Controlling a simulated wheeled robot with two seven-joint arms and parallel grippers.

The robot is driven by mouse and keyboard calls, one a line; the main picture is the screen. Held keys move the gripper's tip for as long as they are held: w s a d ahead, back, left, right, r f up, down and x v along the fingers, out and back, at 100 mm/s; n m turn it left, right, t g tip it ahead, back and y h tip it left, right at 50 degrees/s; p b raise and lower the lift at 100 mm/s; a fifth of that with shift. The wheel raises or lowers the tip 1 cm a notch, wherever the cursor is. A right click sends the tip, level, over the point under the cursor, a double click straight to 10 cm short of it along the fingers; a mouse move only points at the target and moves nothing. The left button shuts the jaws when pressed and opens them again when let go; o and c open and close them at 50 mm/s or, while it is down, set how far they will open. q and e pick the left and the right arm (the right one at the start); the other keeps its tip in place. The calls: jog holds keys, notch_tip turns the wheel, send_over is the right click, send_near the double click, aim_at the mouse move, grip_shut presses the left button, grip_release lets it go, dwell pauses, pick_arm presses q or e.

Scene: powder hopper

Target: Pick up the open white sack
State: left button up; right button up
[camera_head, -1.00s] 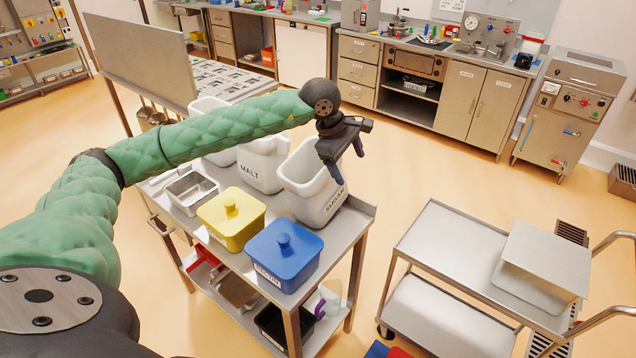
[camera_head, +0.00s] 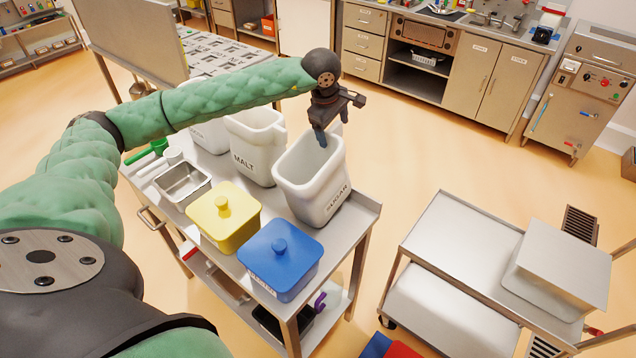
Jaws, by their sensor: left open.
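Open white containers stand in a row on the steel cart (camera_head: 358,218); I see no plain sack apart from them. The nearest, marked SUGAR (camera_head: 312,190), has an open top and a shaded inside. The one marked MALT (camera_head: 255,150) stands to its left, and a third (camera_head: 208,132) is partly hidden behind my left arm. My left gripper (camera_head: 332,127) is open and empty, pointing down at the far rim of the SUGAR container. One finger overlaps its opening in the picture; I cannot tell whether it touches. My right gripper is out of view.
A yellow lidded box (camera_head: 224,222), a blue lidded box (camera_head: 281,262) and a steel pan (camera_head: 183,183) share the cart. A second cart (camera_head: 455,238) with a grey panel (camera_head: 556,278) stands right. Open floor lies between the cart and the cabinets (camera_head: 490,80).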

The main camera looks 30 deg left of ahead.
pick_arm(q)
jog(key=shift+x, duration=1.15)
jog(key=shift+d+f, duration=0.1)
jog(key=shift+f, duration=0.1)
jog(key=c, duration=1.4)
jog(key=shift+o, duration=0.2)
jog(key=shift+r, duration=0.1)
